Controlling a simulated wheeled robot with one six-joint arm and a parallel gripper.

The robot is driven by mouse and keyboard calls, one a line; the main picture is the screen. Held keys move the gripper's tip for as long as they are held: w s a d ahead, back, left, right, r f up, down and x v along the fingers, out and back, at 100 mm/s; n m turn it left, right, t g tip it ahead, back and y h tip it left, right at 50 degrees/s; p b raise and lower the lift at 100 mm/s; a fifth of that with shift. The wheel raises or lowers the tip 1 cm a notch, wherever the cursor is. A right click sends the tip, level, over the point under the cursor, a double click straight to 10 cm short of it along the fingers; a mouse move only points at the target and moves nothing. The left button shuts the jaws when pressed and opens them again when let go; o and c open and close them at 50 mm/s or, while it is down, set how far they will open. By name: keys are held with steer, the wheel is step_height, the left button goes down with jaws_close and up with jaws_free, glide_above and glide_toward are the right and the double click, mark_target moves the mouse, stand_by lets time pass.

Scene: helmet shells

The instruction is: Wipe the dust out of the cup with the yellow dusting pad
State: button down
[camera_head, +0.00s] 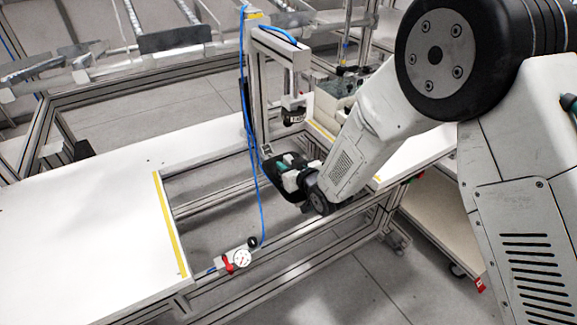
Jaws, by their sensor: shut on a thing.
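A dark, rounded cup (268,167) sits below the upright frame, in the gap between the two white tabletops. My gripper (285,170) reaches over it from the right, with its fingertips at or inside the cup's opening. I cannot tell whether they touch its wall. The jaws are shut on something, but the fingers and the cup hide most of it. No yellow pad can be made out. A small dark green patch shows by the fingers.
A metal upright frame (250,85) with a blue hose stands just behind, and a dark press head (293,112) hangs above my gripper. A gauge with a red valve (238,258) sits on the front rail. The white tabletop (90,235) at left is clear.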

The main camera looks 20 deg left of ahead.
mark_target(290, 158)
steer(key=shift+a+r, duration=0.15)
steer(key=shift+r, duration=0.05)
steer(key=shift+w+a+r, duration=0.1)
steer(key=shift+w+r, duration=0.05)
steer(key=shift+r, duration=0.5)
steer(key=shift+w+a+r, duration=0.1)
steer(key=shift+r, duration=0.5)
steer(key=shift+d+r, duration=0.1)
steer(key=shift+r, duration=1)
steer(key=shift+s+d, duration=0.7)
steer(key=shift+d, duration=0.15)
steer(key=s+d, duration=0.2)
steer(key=d, duration=0.1)
steer(key=s+d, duration=0.1)
steer(key=d, duration=0.1)
steer(key=shift+s+f, duration=0.25)
steer(key=shift+s, duration=0.1)
steer(key=s+d, duration=0.4)
steer(key=d, duration=0.1)
steer(key=shift+s+d, duration=0.15)
steer(key=shift+d, duration=0.2)
